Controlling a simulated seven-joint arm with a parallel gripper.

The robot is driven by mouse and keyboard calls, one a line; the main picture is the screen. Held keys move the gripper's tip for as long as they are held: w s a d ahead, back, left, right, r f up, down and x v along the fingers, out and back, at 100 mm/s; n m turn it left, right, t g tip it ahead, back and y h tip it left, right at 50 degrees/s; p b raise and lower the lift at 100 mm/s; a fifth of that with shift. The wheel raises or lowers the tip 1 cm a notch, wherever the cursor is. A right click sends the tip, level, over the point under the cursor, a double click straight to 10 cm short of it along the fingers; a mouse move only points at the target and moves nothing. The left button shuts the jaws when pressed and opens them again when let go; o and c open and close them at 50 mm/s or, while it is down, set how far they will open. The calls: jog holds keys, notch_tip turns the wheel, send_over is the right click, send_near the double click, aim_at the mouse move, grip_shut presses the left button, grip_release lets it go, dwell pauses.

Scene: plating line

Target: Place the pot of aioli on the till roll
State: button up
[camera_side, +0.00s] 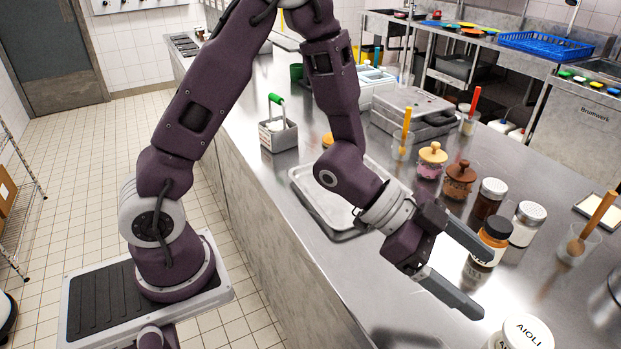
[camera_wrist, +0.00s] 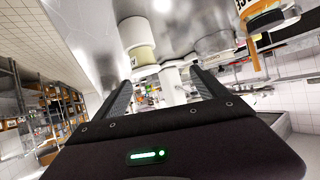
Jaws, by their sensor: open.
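The pot of aioli (camera_side: 525,334) has a white lid with dark "AIOLI" lettering and stands at the bottom edge of the side view, partly cut off. In the wrist view, a cream pot with a pale lid (camera_wrist: 138,38) looks like the same pot, beyond my fingers and a little left of centre. My gripper (camera_side: 478,280) is open and empty, above the counter to the upper left of the pot in the side view. Its two fingers (camera_wrist: 162,84) are spread apart in the wrist view. I cannot pick out the till roll for certain in either view.
A jar with an orange band and black lid (camera_side: 488,246) stands close behind my fingers. A metal tray (camera_side: 312,188) lies behind my forearm. A steel vessel (camera_side: 607,298) is at the right edge.

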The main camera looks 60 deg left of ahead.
jog(key=s+a+r+n+t+y, duration=0.1)
jog(key=a+r+n+y, duration=0.3)
jog(key=a, duration=0.5)
jog(key=s+a+r+n+t+y, duration=0.1)
jog(key=a+r+n+y, duration=0.1)
jog(key=a+r+y, duration=0.5)
jog(key=s+a+n+g, duration=0.1)
jog(key=s+a+n, duration=0.1)
jog(key=s, duration=0.7)
jog(key=s+a+n+g, duration=0.2)
jog(key=s+a+n, duration=0.1)
jog(key=s, duration=0.7)
jog(key=shift+s+n+h, duration=0.25)
jog(key=shift+n+h, duration=0.05)
jog(key=shift+n, duration=0.3)
